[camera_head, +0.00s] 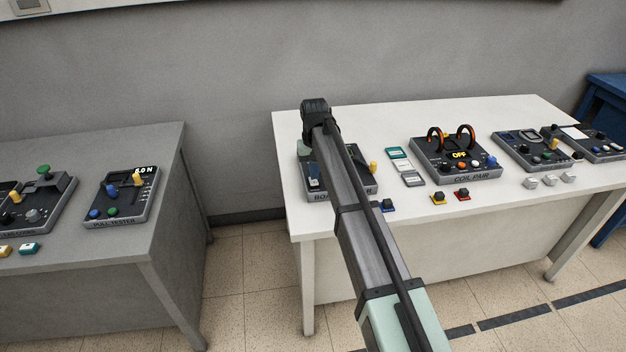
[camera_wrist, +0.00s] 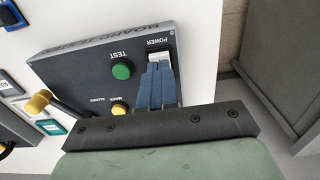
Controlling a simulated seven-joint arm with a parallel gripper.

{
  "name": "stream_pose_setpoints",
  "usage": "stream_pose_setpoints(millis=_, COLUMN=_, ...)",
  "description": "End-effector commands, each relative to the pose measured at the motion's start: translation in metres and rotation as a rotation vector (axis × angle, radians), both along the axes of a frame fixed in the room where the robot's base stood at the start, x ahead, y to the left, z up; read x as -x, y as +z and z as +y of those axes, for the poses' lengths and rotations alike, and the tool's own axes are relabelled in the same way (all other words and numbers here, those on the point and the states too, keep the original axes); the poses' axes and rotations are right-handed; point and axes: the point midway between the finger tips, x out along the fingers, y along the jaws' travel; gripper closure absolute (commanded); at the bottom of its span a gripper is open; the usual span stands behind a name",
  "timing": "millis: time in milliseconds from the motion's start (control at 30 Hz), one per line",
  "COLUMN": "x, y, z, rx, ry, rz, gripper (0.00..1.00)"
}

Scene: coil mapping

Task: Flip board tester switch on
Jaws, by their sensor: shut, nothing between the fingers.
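The board tester (camera_wrist: 85,65) is a dark box that fills the upper middle of the wrist view. Its white POWER switch (camera_wrist: 159,57) sits near the box's corner, beside a green TEST button (camera_wrist: 122,70). My gripper (camera_wrist: 159,66) is shut and empty, its blue fingers pointing at the switch. The fingertips overlap the switch's near edge, and I cannot tell whether they touch it. The fingers hide part of the switch. In the head view my arm covers much of the board tester (camera_head: 317,196) on the white table.
A yellow button (camera_wrist: 118,108) and a yellow-knobbed lever (camera_wrist: 38,103) are close by. The coil pair unit (camera_head: 458,172) and small coloured blocks stand to the right on the white table (camera_head: 400,222). The grey table (camera_head: 140,225) with the pull tester (camera_head: 125,197) is at left.

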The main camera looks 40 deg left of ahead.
Motion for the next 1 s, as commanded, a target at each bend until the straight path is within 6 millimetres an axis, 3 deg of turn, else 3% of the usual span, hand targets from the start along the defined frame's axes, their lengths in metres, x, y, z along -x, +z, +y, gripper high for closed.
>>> stream_pose_setpoints(millis=1000, x=0.0, y=-0.0084, z=0.0, rx=0.0, ry=0.0, rz=0.0, gripper=1.0)
